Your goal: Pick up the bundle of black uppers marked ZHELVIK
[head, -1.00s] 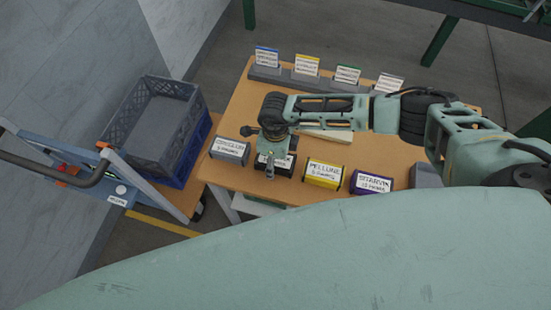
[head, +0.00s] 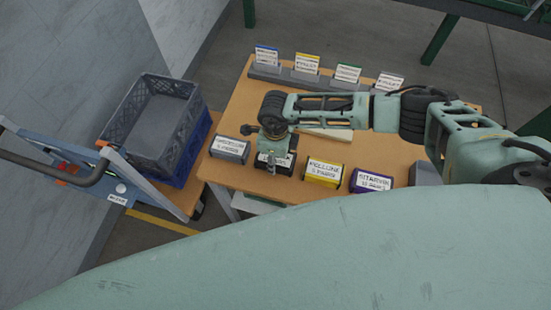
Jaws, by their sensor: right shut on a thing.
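A black bundle (head: 287,168) with a white label is near the front edge of the wooden table, between a grey bundle and a yellow one. My right gripper (head: 272,160) comes down over it from above and is shut on it. The gripper covers much of the label, so I cannot read its name. I cannot tell whether the bundle still touches the table. My left gripper is not in view.
The grey bundle (head: 230,149), yellow bundle (head: 323,171) and purple bundle (head: 371,181) stand close by on the table (head: 225,172). Labelled card holders (head: 306,68) line the back edge. A grey crate (head: 188,92) on a blue one stands left of the table.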

